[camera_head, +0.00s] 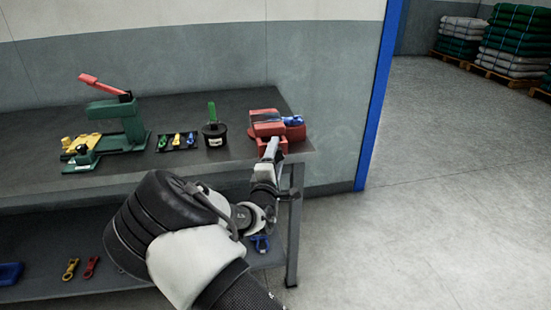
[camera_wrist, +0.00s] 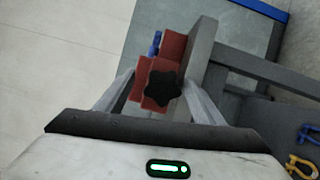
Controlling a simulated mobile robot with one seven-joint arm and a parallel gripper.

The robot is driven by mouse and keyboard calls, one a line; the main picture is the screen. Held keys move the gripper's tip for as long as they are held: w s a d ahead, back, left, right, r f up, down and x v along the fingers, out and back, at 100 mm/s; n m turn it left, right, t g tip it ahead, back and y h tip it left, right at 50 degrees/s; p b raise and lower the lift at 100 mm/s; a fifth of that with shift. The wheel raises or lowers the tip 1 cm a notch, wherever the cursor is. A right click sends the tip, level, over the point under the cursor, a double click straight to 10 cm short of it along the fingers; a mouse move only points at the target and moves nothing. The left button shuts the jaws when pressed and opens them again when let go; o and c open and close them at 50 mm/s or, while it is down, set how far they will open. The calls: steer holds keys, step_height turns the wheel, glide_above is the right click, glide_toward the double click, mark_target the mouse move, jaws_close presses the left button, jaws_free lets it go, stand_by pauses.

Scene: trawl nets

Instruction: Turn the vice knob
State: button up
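The red vice (camera_head: 268,128) stands at the right front corner of the workbench. A blue item (camera_head: 292,120) is at its right side. In the wrist view the vice (camera_wrist: 172,48) is seen with its black star-shaped knob (camera_wrist: 161,84) facing me. My gripper (camera_head: 271,152) is in front of the vice in the head view and hides the knob there. In the wrist view my gripper (camera_wrist: 158,88) is open, with one finger on each side of the knob. Whether either finger touches the knob cannot be told.
The grey workbench (camera_head: 225,152) has a green press (camera_head: 118,118) with a red lever, a small parts tray (camera_head: 178,142) and a black pot (camera_head: 214,134) left of the vice. Shackles (camera_head: 71,268) lie on the lower shelf.

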steer(key=shift+s+f, duration=0.1)
steer(key=shift+f, duration=0.05)
steer(key=shift+s+a, duration=0.1)
steer(key=shift+s, duration=0.1)
steer(key=s+a+p, duration=0.1)
steer(key=s+p, duration=0.1)
steer(key=s, duration=1.4)
steer(key=shift+s+a+f, duration=0.35)
steer(key=shift+s+f, duration=0.05)
steer(key=shift+f, duration=0.05)
